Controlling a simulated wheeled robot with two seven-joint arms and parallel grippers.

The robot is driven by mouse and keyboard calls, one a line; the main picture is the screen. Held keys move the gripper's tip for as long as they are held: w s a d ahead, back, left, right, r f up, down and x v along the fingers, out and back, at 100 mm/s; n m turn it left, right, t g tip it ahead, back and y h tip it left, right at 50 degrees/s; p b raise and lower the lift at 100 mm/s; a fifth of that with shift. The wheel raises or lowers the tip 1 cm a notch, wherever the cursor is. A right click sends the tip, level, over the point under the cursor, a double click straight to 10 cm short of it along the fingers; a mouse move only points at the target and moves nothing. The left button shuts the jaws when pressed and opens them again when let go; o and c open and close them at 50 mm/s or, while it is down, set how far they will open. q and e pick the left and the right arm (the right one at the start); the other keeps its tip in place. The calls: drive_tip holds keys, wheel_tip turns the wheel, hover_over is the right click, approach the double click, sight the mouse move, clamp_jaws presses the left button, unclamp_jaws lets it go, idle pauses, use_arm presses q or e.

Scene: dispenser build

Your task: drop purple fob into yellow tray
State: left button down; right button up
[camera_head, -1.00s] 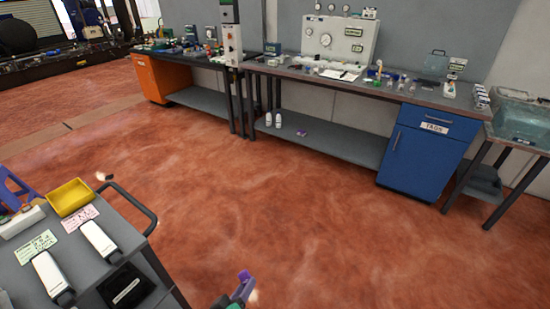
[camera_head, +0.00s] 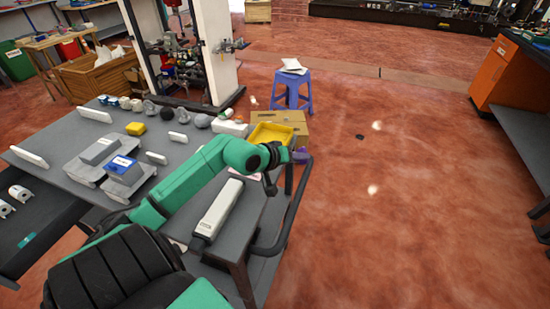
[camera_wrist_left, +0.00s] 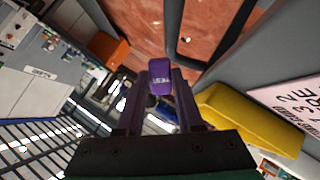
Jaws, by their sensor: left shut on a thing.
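My left gripper (camera_head: 297,157) is at the end of the green arm, just right of the yellow tray, near the cart's handle. In the left wrist view the left gripper (camera_wrist_left: 160,92) is shut on the purple fob (camera_wrist_left: 159,76), which has pale lettering and sticks out past the fingertips. In the head view fob and fingers are too small to tell apart. The yellow tray (camera_head: 262,132) sits at the cart's far right corner, partly behind my wrist. It also shows in the left wrist view (camera_wrist_left: 240,118), to the right of the fingers. My right gripper is not in view.
The grey cart top (camera_head: 72,132) bears several pale and grey parts and a white device (camera_head: 217,209). A black handle (camera_head: 287,222) runs along its right edge. A blue stool (camera_head: 291,90) and a cardboard box stand behind. Open red floor lies right.

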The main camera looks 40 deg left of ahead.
use_arm(q)
drive_tip(key=shift+n+y, duration=0.6)
drive_tip(key=w+a+r, duration=0.1)
drive_tip(key=a, duration=0.1)
drive_tip(key=a+r, duration=0.1)
drive_tip(key=a, duration=0.1)
drive_tip(key=w+a+r, duration=0.1)
drive_tip(key=r, duration=0.1)
drive_tip(key=shift+w+a+b, duration=0.3)
drive_tip(key=shift+a, duration=0.1)
drive_tip(key=a+r+n+y+b, duration=0.1)
drive_tip(key=a+r+n+y, duration=0.1)
drive_tip(key=a+r, duration=0.55)
drive_tip(key=f, duration=0.1)
drive_tip(key=f+b, duration=0.1)
drive_tip(key=f, duration=0.1)
drive_tip(key=f+b, duration=0.1)
drive_tip(key=f, duration=0.1)
drive_tip(key=shift+d+f, duration=0.15)
drive_tip(key=shift+d, duration=0.2)
drive_tip(key=shift+c, duration=2.3)
unclamp_jaws()
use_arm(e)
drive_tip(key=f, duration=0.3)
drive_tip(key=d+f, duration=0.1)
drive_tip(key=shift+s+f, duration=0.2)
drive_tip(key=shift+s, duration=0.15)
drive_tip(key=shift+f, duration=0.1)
